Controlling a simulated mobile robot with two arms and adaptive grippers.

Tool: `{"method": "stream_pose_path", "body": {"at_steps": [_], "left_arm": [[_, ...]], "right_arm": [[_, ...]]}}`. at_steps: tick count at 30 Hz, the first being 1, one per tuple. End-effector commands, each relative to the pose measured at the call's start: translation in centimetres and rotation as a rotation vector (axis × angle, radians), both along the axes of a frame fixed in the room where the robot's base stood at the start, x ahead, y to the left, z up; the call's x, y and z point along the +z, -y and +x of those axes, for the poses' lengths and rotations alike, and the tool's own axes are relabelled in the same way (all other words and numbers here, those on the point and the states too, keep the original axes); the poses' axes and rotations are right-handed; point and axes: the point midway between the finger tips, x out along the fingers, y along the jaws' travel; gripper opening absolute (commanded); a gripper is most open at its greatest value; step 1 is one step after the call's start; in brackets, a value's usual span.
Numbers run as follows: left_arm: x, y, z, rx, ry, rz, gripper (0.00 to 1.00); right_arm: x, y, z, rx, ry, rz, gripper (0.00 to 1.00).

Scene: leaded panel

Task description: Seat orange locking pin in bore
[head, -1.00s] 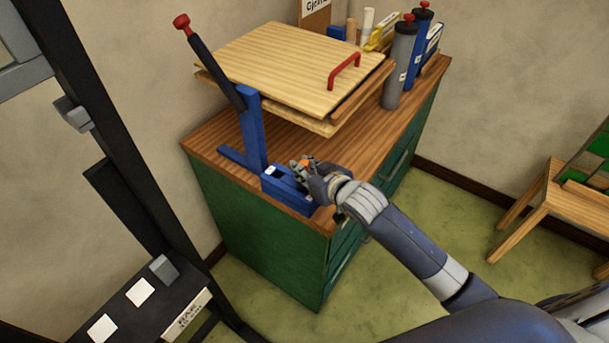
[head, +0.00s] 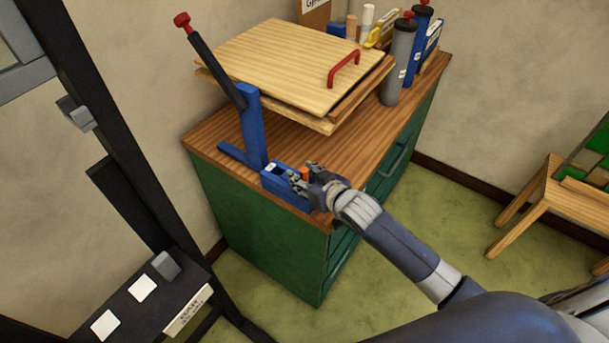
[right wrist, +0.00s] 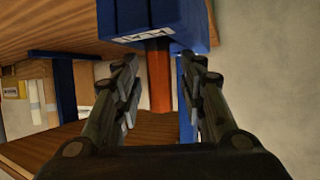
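The orange locking pin (head: 304,173) stands at the blue block (head: 284,190) on the front corner of the wooden bench top. In the right wrist view the pin (right wrist: 158,78) meets the labelled blue block (right wrist: 158,18). The bore itself is hidden, so I cannot tell how deep the pin sits. My right gripper (head: 304,175) is at the pin, with one finger on each side. In the right wrist view the fingers (right wrist: 160,92) are apart, with gaps between them and the pin. My left gripper is in neither view.
A blue upright (head: 252,130) with a black, red-knobbed lever (head: 213,65) rises behind the block. Wooden boards with a red handle (head: 344,69) lie behind on the bench (head: 215,135). Grey and blue cylinders (head: 398,65) stand at the back right. A black frame is at left.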

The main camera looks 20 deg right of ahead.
Motion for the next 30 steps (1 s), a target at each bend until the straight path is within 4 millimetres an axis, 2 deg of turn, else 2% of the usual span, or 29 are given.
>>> {"method": "stream_pose_path", "body": {"at_steps": [4, 8, 21, 30], "left_arm": [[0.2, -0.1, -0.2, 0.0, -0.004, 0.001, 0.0], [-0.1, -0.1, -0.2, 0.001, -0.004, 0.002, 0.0], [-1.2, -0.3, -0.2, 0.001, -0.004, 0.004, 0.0], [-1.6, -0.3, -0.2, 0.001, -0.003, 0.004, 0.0]], "right_arm": [[0.4, 0.0, 0.0, 0.0, 0.001, -0.001, 0.38], [0.6, 0.3, -0.9, 0.0, 0.0, -0.001, 0.38], [3.7, 2.0, -7.4, 0.001, -0.001, 0.0, 0.38], [5.2, 2.8, -10.2, 0.0, -0.001, 0.0, 0.38]]}}
